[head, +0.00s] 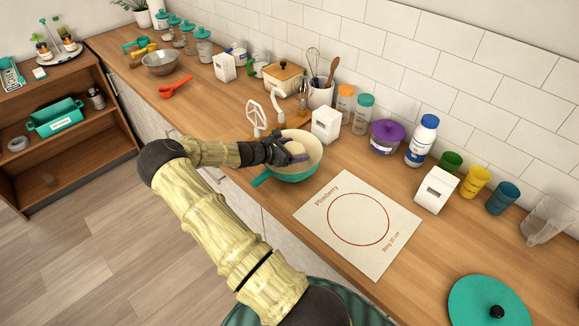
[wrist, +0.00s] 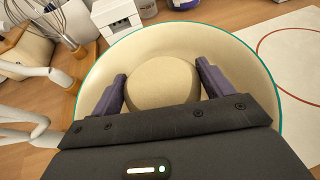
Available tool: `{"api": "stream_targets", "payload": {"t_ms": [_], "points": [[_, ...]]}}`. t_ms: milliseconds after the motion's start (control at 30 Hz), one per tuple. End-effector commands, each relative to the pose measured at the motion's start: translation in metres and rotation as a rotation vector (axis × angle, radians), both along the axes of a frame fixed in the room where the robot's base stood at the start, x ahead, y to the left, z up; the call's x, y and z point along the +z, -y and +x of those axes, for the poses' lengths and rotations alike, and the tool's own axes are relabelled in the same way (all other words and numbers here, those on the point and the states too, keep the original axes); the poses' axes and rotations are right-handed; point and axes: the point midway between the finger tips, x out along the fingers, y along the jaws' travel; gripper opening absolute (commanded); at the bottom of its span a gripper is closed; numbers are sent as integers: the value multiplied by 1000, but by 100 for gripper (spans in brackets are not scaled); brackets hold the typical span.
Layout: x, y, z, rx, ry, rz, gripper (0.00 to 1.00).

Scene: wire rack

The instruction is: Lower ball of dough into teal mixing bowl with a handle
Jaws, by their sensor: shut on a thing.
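The teal mixing bowl (head: 301,172) stands on the wooden counter, with a cream inside and its handle toward the lower left. Its cream inner wall and teal rim also fill much of the wrist view (wrist: 250,75). My gripper (head: 292,152) is over the bowl's opening, its fingers within the rim as seen. The pale ball of dough (wrist: 162,84) sits between the two purple fingers (wrist: 162,88). It also shows in the head view (head: 296,148), partly hidden by the gripper. I cannot tell whether the dough touches the bowl's bottom.
A white mat (head: 318,221) with a red circle lies right of the bowl. A white box (head: 326,125) stands close behind the bowl, and white beater attachments (head: 257,118) stand to its left. A purple-lidded pot (head: 387,137) is farther right.

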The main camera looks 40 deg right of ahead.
Motion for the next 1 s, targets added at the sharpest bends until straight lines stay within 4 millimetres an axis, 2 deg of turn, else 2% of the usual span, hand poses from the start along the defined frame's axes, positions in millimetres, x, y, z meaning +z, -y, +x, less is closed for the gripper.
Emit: {"api": "stream_targets", "payload": {"t_ms": [533, 1000], "points": [[-23, 0, 0, 0, -1, 0, 50], [-24, 0, 0, 0, -1, 0, 50]]}}
